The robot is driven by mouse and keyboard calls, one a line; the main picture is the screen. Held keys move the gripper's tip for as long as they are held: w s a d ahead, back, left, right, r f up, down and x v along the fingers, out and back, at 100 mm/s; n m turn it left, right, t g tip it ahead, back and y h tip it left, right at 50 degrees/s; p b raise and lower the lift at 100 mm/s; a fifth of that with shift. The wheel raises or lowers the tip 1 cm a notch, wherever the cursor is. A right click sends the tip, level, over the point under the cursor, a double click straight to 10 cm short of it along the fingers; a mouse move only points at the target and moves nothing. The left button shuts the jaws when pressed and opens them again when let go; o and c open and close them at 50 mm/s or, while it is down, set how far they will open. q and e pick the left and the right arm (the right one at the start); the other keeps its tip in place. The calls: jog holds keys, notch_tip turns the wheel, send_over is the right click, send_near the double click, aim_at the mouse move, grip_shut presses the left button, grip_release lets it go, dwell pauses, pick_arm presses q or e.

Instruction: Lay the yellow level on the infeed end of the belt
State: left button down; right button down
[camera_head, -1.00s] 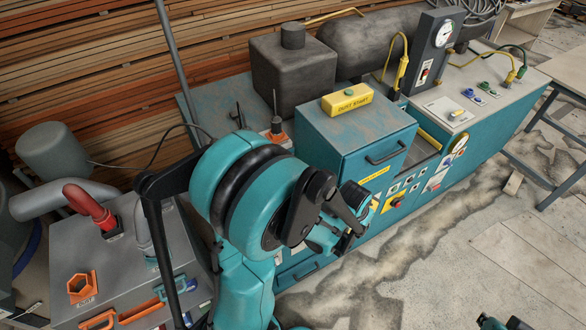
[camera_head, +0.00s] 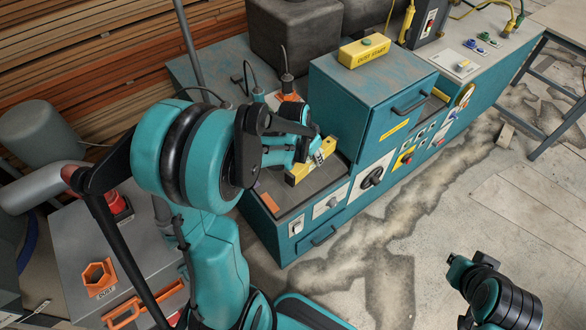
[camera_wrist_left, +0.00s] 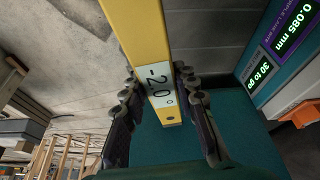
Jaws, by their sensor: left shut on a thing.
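The yellow level (camera_head: 312,168) is in my left gripper (camera_head: 318,150), over the near left end of the machine in the head view. In the left wrist view the level (camera_wrist_left: 140,32) runs up between the two fingers (camera_wrist_left: 160,100), and its display reads -2.0°. The fingers are closed on its sides. The dark belt bed (camera_head: 287,203) shows below and beside the level at the machine's left end. I cannot tell whether the level touches it. My right gripper (camera_head: 459,268) is at the lower right, apart from the machine; its fingers are unclear.
A teal cabinet (camera_head: 372,85) with a yellow DUST START box (camera_head: 363,51) stands right of the belt bed. A small orange-brown block (camera_head: 267,203) lies at the bed's left edge. A grey bench (camera_head: 70,250) with orange fittings is at left. The floor in front is open.

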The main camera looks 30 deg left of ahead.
pick_arm(q)
jog(key=w+a+f+m+b, duration=0.1)
jog(key=w+a+m, duration=0.1)
jog(key=a, duration=0.5)
jog(key=shift+h, duration=0.4)
jog(key=f+b, duration=0.1)
jog(key=f, duration=0.1)
jog(key=f+b, duration=0.1)
jog(key=f, duration=0.2)
jog(key=shift+w+a+f, duration=0.15)
jog(key=shift+a+f, duration=0.05)
jog(key=shift+f, duration=0.05)
notch_tip(320, 180, down, 4)
jog(key=shift+f+b, duration=0.1)
jog(key=shift+b, duration=0.7)
jog(key=c, duration=1.6)
grip_release()
jog(key=o, duration=0.4)
